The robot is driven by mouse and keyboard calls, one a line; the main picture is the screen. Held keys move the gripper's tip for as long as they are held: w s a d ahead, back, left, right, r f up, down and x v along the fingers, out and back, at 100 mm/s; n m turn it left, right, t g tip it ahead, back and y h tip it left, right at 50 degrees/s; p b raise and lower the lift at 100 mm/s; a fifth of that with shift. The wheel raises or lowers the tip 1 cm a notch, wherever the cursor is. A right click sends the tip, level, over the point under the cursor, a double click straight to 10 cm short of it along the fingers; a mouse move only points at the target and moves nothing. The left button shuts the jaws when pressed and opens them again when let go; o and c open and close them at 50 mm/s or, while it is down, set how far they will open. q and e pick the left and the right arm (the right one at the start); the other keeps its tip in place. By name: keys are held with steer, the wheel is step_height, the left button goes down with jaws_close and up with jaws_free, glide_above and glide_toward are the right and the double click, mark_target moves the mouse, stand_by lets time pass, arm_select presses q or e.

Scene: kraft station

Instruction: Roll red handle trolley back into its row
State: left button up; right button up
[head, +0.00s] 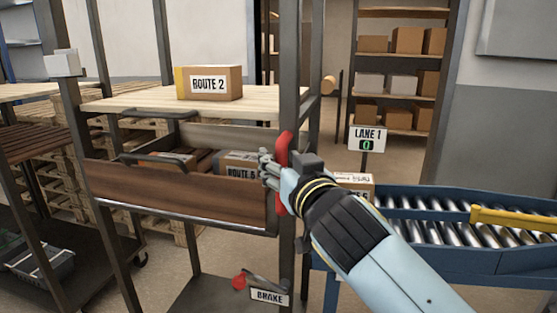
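The red handle (284,143) is upright on the right front post of a dark-framed trolley (290,60). My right gripper (268,170) comes in from the lower right and its fingers wrap around the handle, looking closed on it. The fingers hide the handle's middle. The trolley has a pale wood top shelf (135,103) with a ROUTE 2 box (230,84) on it. Below is a brown wooden drawer (180,195), pulled out, with boxes inside. A red pedal (239,282) sits at the bottom by a BRAKE label (270,297). My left gripper is not in view.
A blue roller conveyor (425,245) with a yellow bar (512,219) stands close at the right. A LANE 1 sign (367,139) stands behind it. Another trolley (25,140) is at the left, with pallets (160,150) behind. Shelves with boxes (405,84) stand at the back.

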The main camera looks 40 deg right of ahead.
steer(key=shift+w, duration=0.1)
steer(key=c, duration=0.4)
jaws_close()
steer(key=shift+f, duration=0.1)
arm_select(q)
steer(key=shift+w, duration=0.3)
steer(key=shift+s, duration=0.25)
arm_select(e)
steer(key=shift+d+f, duration=0.1)
steer(key=shift+d, duration=0.05)
